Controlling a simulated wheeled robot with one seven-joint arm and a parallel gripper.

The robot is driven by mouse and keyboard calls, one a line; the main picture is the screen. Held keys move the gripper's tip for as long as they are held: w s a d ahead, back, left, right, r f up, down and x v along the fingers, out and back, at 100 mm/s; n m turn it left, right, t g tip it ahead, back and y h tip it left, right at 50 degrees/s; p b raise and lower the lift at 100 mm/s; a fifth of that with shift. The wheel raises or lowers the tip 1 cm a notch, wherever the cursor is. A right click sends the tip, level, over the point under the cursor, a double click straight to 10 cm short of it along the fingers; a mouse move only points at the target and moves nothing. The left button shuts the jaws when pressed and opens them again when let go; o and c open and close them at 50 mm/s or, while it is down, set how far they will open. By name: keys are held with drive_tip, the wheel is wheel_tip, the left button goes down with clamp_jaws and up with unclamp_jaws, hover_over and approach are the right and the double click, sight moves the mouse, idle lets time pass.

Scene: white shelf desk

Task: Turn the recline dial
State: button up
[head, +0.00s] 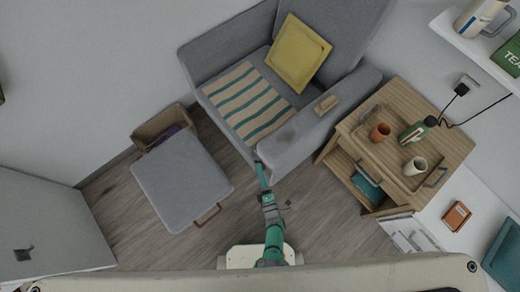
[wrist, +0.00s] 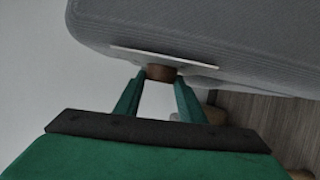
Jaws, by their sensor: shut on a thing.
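The recline dial (wrist: 161,73) is a small brown knob in the wrist view, in front of a thin pale plate (wrist: 165,57) on grey upholstery. My gripper (wrist: 160,82) has one green finger on each side of the dial and is shut on it. In the head view my gripper (head: 257,161) reaches the front end of the right armrest of the grey armchair (head: 288,148). The dial cannot be made out there. Its turn angle cannot be told.
A yellow cushion (head: 298,52) and a striped cloth (head: 247,103) lie on the armchair. A grey ottoman (head: 180,180) stands at left. A wooden side table (head: 408,94) with cups and a bottle stands at right. Floor (head: 325,215) is free between the armchair and my base.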

drive_tip(key=shift+w+a, duration=0.1)
drive_tip(key=o, duration=1)
drive_tip(key=v, duration=1.1)
drive_tip(key=shift+w, duration=0.1)
